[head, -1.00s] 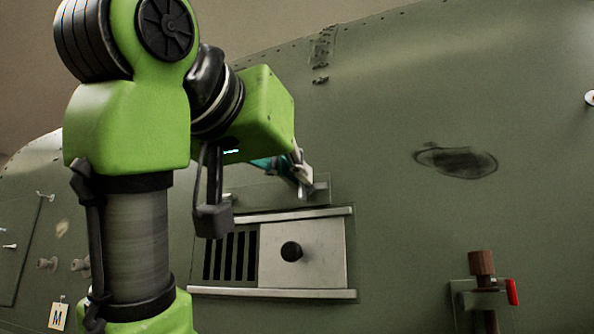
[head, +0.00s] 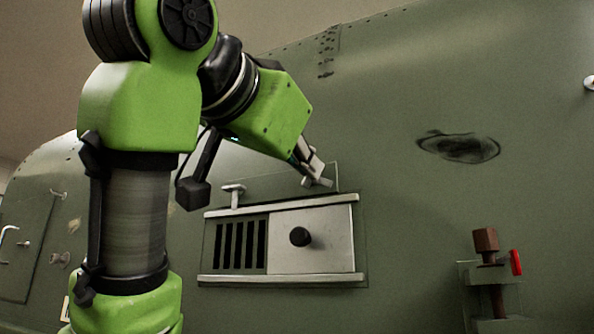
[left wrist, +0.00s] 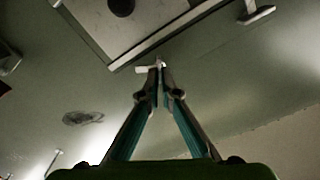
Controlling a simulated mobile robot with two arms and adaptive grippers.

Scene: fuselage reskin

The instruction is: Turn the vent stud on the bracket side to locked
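The vent panel (head: 313,236) has dark slats on its left and a plate with a black knob on its right. A bracket (head: 474,277) with a brown knob and a red tab stands to the right of it. The vent stud on the bracket side (head: 323,183) is a small pale cross-handle above the panel's upper rail. My left gripper (head: 311,168) is at this stud. In the left wrist view the narrow fingertips (left wrist: 160,67) look shut on it, and the pale handle (left wrist: 142,69) sticks out to their left. The fingers partly hide the stud. My right gripper is not in view.
A second vent stud (head: 233,189) stands above the slatted end and also shows in the left wrist view (left wrist: 258,15). A dark scuffed patch (head: 459,147) marks the green fuselage skin. A hatch (head: 25,240) with handles is at far left.

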